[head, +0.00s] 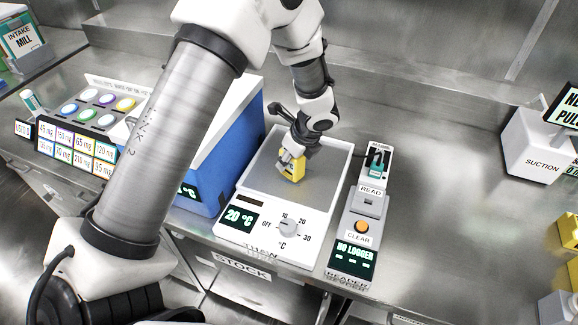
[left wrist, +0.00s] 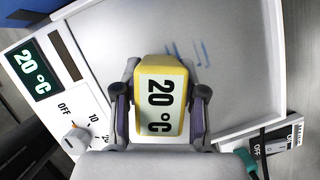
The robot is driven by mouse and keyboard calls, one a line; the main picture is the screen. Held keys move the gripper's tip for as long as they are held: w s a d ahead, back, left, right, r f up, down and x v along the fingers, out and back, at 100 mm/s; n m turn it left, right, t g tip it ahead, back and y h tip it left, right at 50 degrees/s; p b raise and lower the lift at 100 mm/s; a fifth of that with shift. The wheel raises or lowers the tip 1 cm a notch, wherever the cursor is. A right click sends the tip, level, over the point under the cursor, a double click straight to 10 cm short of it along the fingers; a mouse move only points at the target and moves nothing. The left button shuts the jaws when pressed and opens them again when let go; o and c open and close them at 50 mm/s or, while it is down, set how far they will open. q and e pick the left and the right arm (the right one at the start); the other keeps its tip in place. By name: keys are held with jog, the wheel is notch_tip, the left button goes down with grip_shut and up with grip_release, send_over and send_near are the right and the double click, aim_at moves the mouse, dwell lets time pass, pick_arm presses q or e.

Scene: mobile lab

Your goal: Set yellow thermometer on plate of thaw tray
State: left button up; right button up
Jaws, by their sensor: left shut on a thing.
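The yellow thermometer (left wrist: 160,97) has a display reading 20 °C. My left gripper (left wrist: 158,105) is shut on it, one finger on each side. In the head view the thermometer (head: 294,170) is over the grey plate of the thaw tray (head: 262,165), partly hidden by my left gripper (head: 291,158). I cannot tell whether it touches the plate. The thaw tray (head: 230,232) is a white unit with a 20 °C display and a dial (head: 289,228). My right gripper is not in view.
A blue box (head: 238,135) stands close to the tray's left. A logger reader (head: 362,220) with a CLEAR button stands close to its right. A rack of colored caps (head: 95,110) is at far left. The bench (head: 440,170) is clear right of the reader, up to the suction unit (head: 540,150).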

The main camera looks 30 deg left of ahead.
pick_arm(q)
jog(key=shift+w+f, duration=0.1)
jog(key=shift+f, duration=0.4)
grip_shut()
jog(key=shift+s+d+r, duration=0.25)
jog(key=shift+d+r, duration=0.3)
jog(key=shift+d, duration=0.1)
jog(key=shift+a+f, duration=0.25)
jog(key=shift+f, duration=0.1)
jog(key=o, duration=1.1)
grip_release()
jog(key=shift+a, duration=0.15)
jog(key=shift+o, duration=0.4)
jog(key=shift+w, duration=0.1)
jog(key=shift+d+r, duration=0.1)
jog(key=shift+d, duration=0.15)
jog(key=shift+r, duration=0.3)
jog(key=p+v, duration=0.1)
jog(key=v, duration=1)
jog(key=shift+r+p, duration=0.25)
jog(key=shift+p, duration=0.05)
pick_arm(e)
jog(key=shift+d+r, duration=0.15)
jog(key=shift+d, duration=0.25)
pick_arm(q)
jog(key=shift+d, duration=0.15)
